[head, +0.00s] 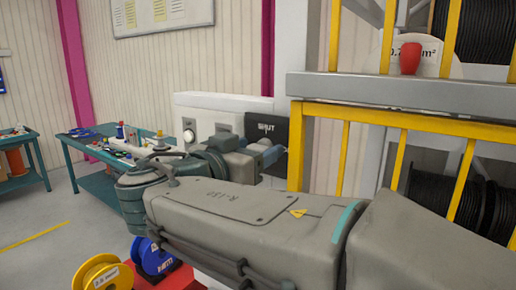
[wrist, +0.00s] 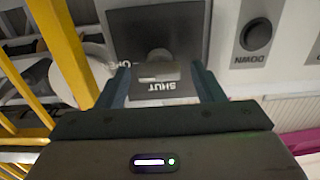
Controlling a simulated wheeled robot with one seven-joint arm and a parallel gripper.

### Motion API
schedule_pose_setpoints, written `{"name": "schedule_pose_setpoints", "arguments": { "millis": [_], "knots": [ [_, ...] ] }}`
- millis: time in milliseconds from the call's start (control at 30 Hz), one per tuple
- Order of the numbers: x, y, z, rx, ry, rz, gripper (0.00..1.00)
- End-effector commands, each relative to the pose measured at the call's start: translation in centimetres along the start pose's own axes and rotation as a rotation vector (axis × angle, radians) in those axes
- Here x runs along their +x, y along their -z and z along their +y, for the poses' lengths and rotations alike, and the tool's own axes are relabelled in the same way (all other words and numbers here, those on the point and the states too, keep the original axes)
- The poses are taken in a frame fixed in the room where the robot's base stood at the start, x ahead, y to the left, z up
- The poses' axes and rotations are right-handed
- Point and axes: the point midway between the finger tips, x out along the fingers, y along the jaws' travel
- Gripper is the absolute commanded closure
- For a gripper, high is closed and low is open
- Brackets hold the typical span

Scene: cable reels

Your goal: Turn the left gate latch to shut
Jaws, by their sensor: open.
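The latch's dark plate (head: 266,127) is on the white panel left of the yellow gate in the head view, with the word SHUT on it. In the wrist view the plate (wrist: 188,22) appears upside down, with SHUT and a partly covered OPEN marking. The latch's grey handle (wrist: 158,71) stands out from the plate between my fingers, close to the SHUT lettering; its exact angle is hard to tell. My gripper (wrist: 162,86) is open, one finger on each side of the handle, with gaps visible. In the head view my gripper (head: 270,156) is in front of the plate and the handle is hidden.
A DOWN button (wrist: 257,35) is beside the plate in the wrist view. Yellow gate bars (head: 303,150) stand just right of the plate. Cable spools (head: 103,275) are low in front, and a green workbench (head: 105,185) is at left.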

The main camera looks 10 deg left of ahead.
Motion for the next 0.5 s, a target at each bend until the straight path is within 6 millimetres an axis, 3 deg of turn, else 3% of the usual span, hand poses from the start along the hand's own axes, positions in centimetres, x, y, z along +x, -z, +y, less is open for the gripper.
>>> {"name": "schedule_pose_setpoints", "arguments": {
  "millis": [33, 167, 500],
  "knots": [
    [-0.01, 0.00, -0.01, 0.000, 0.000, 0.000, 0.47],
    [-0.02, 0.00, -0.01, 0.000, 0.000, 0.000, 0.83],
    [0.00, -0.11, 0.01, -0.028, -0.001, 0.000, 0.83]
  ]
}}
